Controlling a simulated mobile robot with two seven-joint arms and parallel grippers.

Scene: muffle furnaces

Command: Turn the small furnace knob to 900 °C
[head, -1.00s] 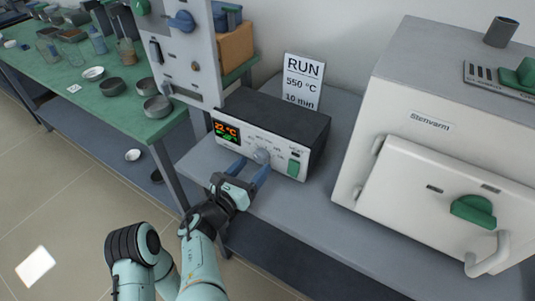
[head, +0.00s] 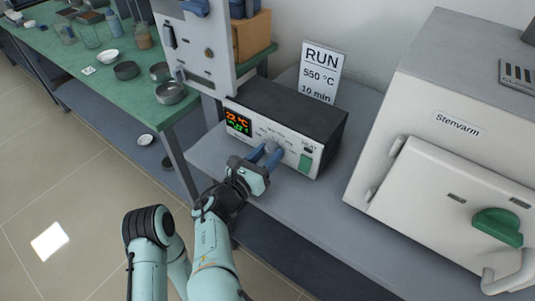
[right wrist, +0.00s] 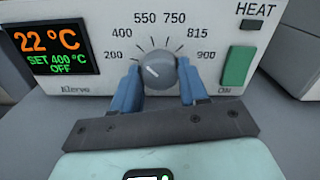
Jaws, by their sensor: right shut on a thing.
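The small furnace control box (head: 290,108) is dark on top with a white front panel, on the grey bench. Its grey round knob (right wrist: 158,70) sits in the middle of the panel, ringed by marks from 200 to 900. The knob's white line points up and left, toward the 400 side. The display (right wrist: 45,50) reads 22 °C, SET 400 °C, OFF. My right gripper (head: 267,154) is shut on the knob, with one blue finger on each side; it also shows in the right wrist view (right wrist: 158,88). In the head view the fingers partly hide the knob. My left gripper is out of view.
A green switch (right wrist: 236,63) marked ON is right of the knob. A RUN sign (head: 321,72) reading 550 °C, 10 min stands behind the box. A large white furnace (head: 450,160) stands to the right. A green table (head: 140,90) with dishes is at the left.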

